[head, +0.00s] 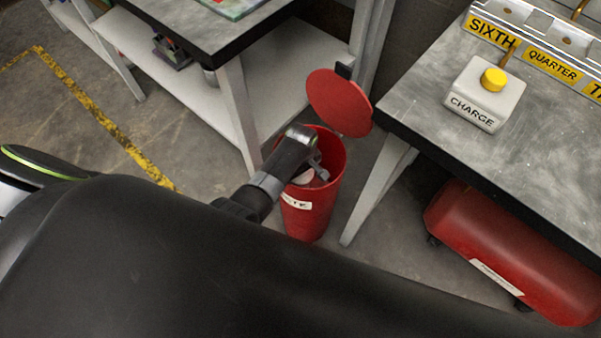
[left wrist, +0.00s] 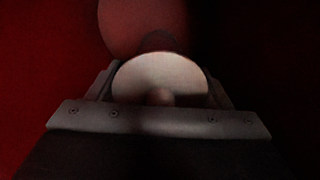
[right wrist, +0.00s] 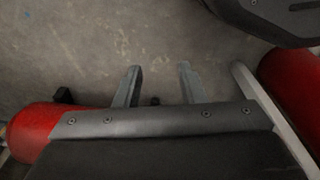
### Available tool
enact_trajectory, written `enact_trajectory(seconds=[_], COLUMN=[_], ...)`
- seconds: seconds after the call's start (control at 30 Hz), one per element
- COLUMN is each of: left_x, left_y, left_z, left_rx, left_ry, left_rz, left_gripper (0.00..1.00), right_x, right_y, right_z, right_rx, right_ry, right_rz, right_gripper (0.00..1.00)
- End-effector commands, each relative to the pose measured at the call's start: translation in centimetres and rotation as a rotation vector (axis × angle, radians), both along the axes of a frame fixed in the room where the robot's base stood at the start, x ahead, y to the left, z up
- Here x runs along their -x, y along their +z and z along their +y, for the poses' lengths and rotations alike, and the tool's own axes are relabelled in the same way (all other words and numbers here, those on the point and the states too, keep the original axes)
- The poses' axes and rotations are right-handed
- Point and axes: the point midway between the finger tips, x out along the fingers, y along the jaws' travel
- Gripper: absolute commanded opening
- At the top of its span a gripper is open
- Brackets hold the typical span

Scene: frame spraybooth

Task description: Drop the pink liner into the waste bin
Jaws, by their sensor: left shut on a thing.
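The waste bin (head: 310,217) is a red open-topped cylinder on the floor between two tables, with its round red lid (head: 339,103) raised. My left gripper (head: 317,171) reaches down into the bin's mouth. It is shut on the pink liner (head: 304,177), mostly hidden by the gripper and rim in the head view. In the left wrist view the liner (left wrist: 158,75) is a pale round disc with a small knob, between the fingers, with dark red bin walls around. My right gripper (right wrist: 159,84) is open and empty above the floor; it is not visible in the head view.
A grey table (head: 420,95) at the right carries a CHARGE button box (head: 486,93) and a labelled rack (head: 545,55). A red tank (head: 510,250) lies beneath it. A white-legged bench (head: 236,110) stands left of the bin. Open floor lies farther left.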

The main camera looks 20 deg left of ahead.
Motion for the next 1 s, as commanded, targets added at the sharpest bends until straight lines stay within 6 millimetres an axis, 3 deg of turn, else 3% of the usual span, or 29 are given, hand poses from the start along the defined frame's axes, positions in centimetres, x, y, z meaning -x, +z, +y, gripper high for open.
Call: enact_trajectory(seconds=[0.3, 0.33, 0.5, 0.9, 1.0], left_x=[-0.1, -0.1, 0.0, 0.0, 0.0], left_y=[-0.5, -0.6, -0.6, -0.1, 0.6], left_z=[0.0, 0.0, 0.0, 0.0, 0.0], left_rx=[0.0, 0.0, 0.0, 0.001, 0.001], left_ry=[0.0, 0.0, 0.0, 0.0, 0.0], left_rz=[-0.002, -0.002, -0.001, -0.001, -0.001], left_gripper=[0.26, 0.74, 0.95, 0.95, 0.95], right_x=[-0.4, -0.3, 0.2, 0.3, 0.0], right_y=[1.0, 1.0, 0.8, 0.7, -0.3], right_z=[0.2, 0.2, 0.2, 0.2, 0.0], right_rx=[-0.005, -0.005, -0.005, -0.004, 0.001], right_ry=[-0.002, -0.002, -0.005, -0.004, 0.002], right_rz=[-0.004, -0.004, 0.005, 0.004, 0.001], right_gripper=[0.36, 0.36, 0.36, 0.36, 0.36])
